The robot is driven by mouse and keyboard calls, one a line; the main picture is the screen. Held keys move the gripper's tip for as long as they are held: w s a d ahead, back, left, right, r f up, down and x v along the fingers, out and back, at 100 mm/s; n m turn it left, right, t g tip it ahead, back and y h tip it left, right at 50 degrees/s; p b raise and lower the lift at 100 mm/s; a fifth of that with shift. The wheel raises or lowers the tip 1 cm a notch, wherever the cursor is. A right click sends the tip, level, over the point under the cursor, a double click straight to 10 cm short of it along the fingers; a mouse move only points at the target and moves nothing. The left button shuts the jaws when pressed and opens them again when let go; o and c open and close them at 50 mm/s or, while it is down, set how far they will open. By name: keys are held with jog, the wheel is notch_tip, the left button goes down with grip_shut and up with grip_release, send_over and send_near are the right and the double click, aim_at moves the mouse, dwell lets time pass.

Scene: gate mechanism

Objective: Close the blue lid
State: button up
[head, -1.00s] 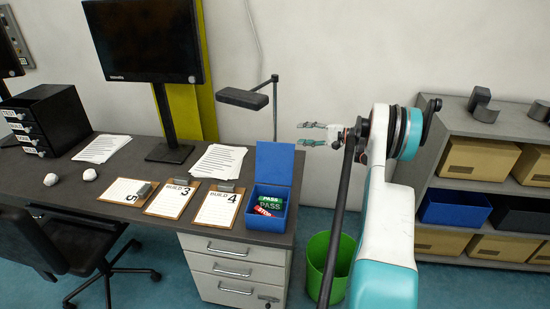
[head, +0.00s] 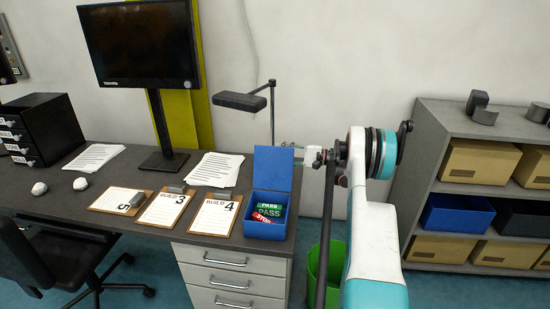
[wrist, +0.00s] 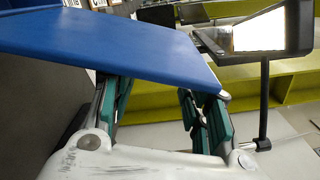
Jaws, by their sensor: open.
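The blue lid (head: 272,167) stands upright and open at the back of a small blue box (head: 264,230) on the desk's right end. The box holds green PASS pieces and a red STOP piece. My gripper (head: 302,156) is at the lid's upper right edge, at about the height of the lid's top. Its fingertips are partly hidden by the lid there. In the wrist view, the blue lid (wrist: 110,42) crosses the upper left, and my gripper's two fingers (wrist: 157,105) are apart, with their tips partly behind it. I cannot tell whether they touch the lid.
A desk lamp (head: 240,101) on a thin post stands behind the box. Clipboards (head: 214,216) and papers (head: 212,170) lie left of it. A monitor (head: 138,45) stands further left. A green bin (head: 334,262) is on the floor right of the desk, before a grey shelf (head: 430,140).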

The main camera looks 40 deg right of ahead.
aim_at(275, 153)
jog(key=shift+b+x, duration=0.3)
jog(key=shift+x, duration=1.25)
grip_shut()
